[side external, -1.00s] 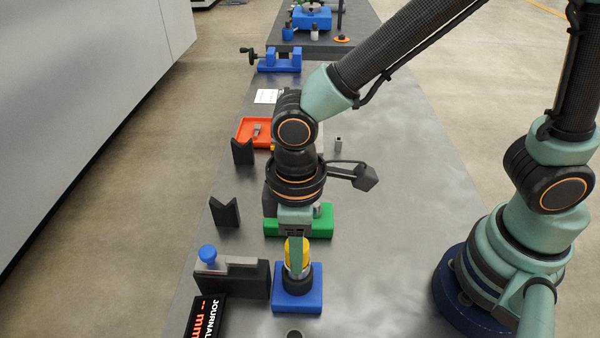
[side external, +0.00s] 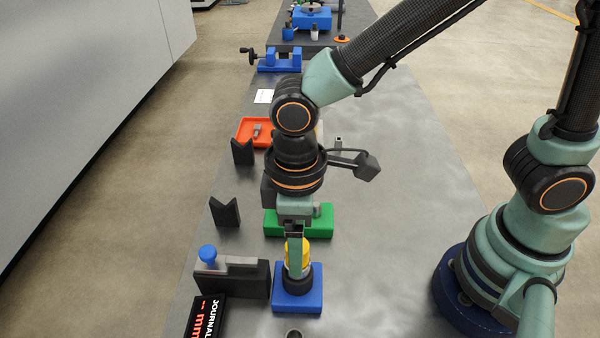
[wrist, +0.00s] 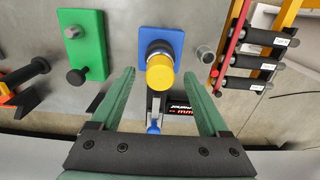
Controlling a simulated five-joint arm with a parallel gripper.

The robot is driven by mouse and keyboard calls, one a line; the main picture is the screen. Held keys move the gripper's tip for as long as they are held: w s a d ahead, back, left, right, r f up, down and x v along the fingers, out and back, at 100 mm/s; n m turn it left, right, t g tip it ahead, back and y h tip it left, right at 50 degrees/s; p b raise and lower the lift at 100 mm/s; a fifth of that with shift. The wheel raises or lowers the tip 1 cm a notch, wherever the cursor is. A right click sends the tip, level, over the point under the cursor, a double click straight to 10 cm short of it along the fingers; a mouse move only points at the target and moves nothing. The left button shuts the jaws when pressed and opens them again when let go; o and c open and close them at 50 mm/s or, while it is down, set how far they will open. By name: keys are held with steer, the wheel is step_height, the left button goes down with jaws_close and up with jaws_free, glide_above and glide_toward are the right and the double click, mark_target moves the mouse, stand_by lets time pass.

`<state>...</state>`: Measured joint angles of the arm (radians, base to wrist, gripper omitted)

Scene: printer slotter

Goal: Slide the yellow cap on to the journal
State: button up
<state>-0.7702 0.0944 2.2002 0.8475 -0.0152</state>
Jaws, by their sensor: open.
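The yellow cap (wrist: 160,73) sits at the top of the upright journal, above a dark collar (wrist: 157,49) on the blue base (side external: 311,296). In the side view the cap (side external: 304,258) is partly covered by a finger of my gripper (side external: 294,262). In the wrist view my gripper (wrist: 160,77) is open, with one green finger on each side of the cap and visible gaps between. How far down the cap sits cannot be told, since the cap hides the journal beneath it.
A dark block with a blue knob (side external: 208,253) stands left of the blue base, behind a display (side external: 207,316) reading "JOURNAL -- mm". A green base (side external: 325,222) lies behind. Black V-blocks (side external: 226,213) stand at the left edge. The table to the right is mostly clear.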

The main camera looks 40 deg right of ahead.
step_height(320, 180, up, 10)
steer(key=w+d+r+m+t, duration=0.1)
steer(key=d+m+t, duration=0.1)
steer(key=d, duration=0.5)
steer(key=w+d+r+m+t, duration=0.1)
steer(key=d+m, duration=0.3)
steer(key=d, duration=0.4)
steer(key=w+d+m+t, duration=0.2)
steer(key=d+m, duration=0.1)
steer(key=d, duration=0.5)
steer(key=shift+w+r+t, duration=0.3)
steer(key=shift+w+r, duration=0.1)
